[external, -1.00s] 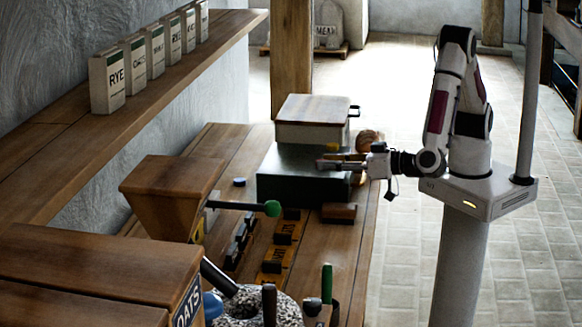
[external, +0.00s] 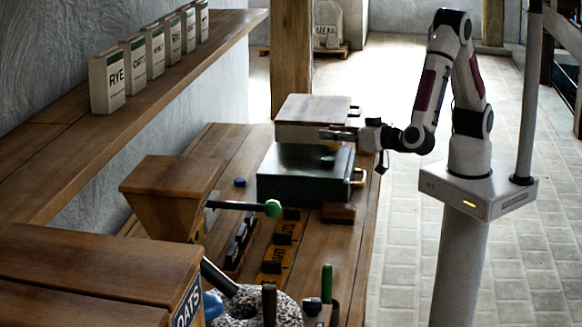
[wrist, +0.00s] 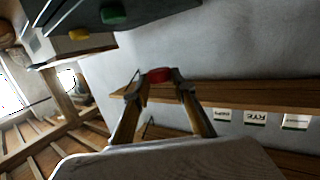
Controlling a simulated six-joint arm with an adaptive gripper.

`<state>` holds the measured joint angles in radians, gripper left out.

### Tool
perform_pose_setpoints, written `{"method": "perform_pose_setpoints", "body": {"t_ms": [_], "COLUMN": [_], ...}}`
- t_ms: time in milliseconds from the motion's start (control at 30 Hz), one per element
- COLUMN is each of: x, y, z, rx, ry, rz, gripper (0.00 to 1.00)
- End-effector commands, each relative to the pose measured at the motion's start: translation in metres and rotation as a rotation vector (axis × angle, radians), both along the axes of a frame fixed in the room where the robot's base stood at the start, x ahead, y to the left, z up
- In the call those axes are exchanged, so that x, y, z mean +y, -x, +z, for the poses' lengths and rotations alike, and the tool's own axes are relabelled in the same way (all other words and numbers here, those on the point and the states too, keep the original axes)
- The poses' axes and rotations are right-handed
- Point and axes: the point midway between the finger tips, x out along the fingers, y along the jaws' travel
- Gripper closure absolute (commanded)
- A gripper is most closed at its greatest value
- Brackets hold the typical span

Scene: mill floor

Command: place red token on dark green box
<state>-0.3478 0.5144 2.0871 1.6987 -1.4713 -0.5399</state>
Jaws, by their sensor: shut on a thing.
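The red token (wrist: 158,75) is between my fingertips in the wrist view. My gripper (wrist: 156,86) is shut on it. In the external view my gripper (external: 326,134) is above the dark green box (external: 290,178), near its back edge; the token is too small to make out there. The box is closed and stands on the bench. A green token (external: 328,161) lies on its lid towards the right. The wrist view shows the box (wrist: 65,16) at the upper left, with the green token (wrist: 113,15) on it, apart from my gripper.
A wood-topped pale box (external: 312,112) stands behind the dark green box. A blue token (external: 239,182) lies on the bench to its left. A wooden hopper (external: 172,190) and a green-knobbed lever (external: 272,208) stand in front. A shelf (external: 150,95) bears several labelled cartons.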

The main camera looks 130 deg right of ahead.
Motion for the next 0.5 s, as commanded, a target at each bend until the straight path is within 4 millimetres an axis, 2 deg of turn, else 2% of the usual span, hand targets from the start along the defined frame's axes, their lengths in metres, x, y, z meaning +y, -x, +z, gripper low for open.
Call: {"method": "perform_pose_setpoints", "body": {"t_ms": [167, 500], "x": [0.0, 0.0], "y": [0.0, 0.0], "z": [-0.011, -0.05], "rx": [0.004, 0.004], "ry": [0.001, 0.001], "rz": [0.001, 0.001], "gripper": [0.84, 0.84]}}
